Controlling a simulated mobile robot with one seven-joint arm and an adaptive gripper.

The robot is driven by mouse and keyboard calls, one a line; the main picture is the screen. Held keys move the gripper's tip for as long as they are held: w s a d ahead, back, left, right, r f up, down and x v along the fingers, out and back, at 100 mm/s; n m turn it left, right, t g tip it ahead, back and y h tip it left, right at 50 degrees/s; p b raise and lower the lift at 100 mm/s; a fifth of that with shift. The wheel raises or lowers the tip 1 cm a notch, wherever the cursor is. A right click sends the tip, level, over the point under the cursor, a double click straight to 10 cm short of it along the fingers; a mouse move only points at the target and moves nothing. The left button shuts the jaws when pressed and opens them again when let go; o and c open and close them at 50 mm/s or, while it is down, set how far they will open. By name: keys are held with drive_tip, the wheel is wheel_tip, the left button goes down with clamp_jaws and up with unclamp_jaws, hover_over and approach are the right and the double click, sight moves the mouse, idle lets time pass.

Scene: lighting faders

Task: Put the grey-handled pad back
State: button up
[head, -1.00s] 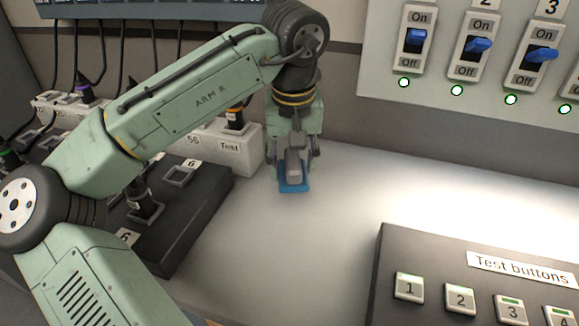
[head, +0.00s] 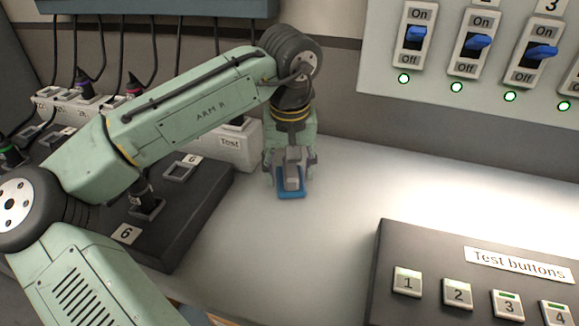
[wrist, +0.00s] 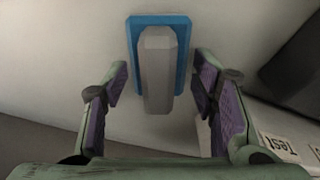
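The pad (head: 291,194) is a blue plate with a grey block handle, at the middle of the head view on the pale worktop. In the wrist view the pad (wrist: 158,65) lies ahead, with its long grey handle facing me. My gripper (head: 291,172) is over the pad. In the wrist view its two purple-lined fingers (wrist: 160,88) stand wide apart, one on each side of the handle, with a visible gap on both sides. The gripper is open. My gripper hides part of the pad in the head view.
A dark block with numbered sockets (head: 196,218) stands at left, before a pale box marked Test (head: 238,152). A dark test-button box (head: 440,235) is at lower right. A wall panel with blue switches (head: 477,41) is above. The worktop between is clear.

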sight(290, 172)
drive_tip(key=shift+o, duration=1.2)
wheel_tip(290, 172, up, 12)
drive_tip(key=s, duration=0.1)
drive_tip(key=shift+s, duration=0.4)
drive_tip(key=shift+r, duration=0.1)
